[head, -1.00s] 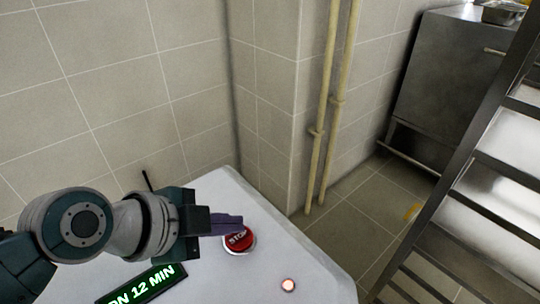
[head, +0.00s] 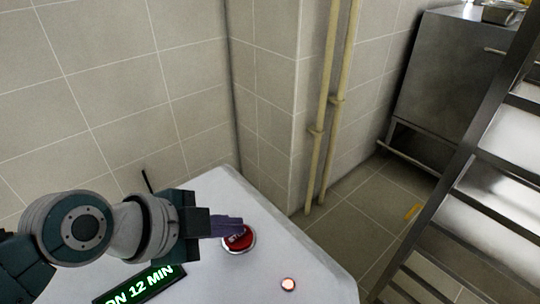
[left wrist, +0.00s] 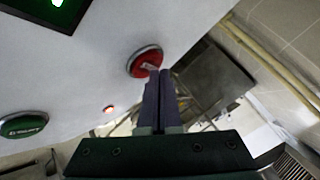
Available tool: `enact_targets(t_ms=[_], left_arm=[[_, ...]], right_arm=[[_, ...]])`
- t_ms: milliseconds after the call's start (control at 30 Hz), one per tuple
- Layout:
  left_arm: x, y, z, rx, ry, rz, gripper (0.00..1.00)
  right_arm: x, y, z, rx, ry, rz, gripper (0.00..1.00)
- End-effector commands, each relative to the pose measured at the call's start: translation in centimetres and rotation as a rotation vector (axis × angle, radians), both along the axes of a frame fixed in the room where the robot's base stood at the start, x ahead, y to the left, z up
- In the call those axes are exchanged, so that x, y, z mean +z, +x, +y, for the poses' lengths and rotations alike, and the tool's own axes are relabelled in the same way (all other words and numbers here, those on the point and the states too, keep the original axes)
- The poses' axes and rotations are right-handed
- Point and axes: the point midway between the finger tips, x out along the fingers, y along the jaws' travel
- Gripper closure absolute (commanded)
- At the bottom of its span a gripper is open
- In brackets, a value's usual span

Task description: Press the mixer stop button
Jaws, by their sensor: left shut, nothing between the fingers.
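The red stop button (head: 238,240) sits on the white mixer top (head: 300,262), to the right of the display. My left gripper (head: 240,228) is shut and empty. Its dark purple fingers overlap the upper left part of the button in the head view. In the left wrist view the red button (left wrist: 145,61) is just beyond the fingertips (left wrist: 160,75), which cover its lower edge. I cannot tell whether they touch it. My right gripper is not in view.
A green-lit display (head: 140,285) reads "ON 12 MIN". A small lit lamp (head: 288,285) is right of the button. A green button (left wrist: 22,125) shows in the left wrist view. A tiled wall (head: 120,80) stands behind, and a metal rack (head: 470,170) at right.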

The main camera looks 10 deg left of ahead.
Motion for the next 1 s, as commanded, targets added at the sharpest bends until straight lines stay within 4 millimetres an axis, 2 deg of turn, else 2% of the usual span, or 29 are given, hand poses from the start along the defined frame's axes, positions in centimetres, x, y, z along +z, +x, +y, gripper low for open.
enact_targets(t_ms=[1000], left_arm=[[-0.86,-0.02,-0.01,0.0,0.0,0.0,1.0]], right_arm=[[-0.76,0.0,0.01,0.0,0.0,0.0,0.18]])
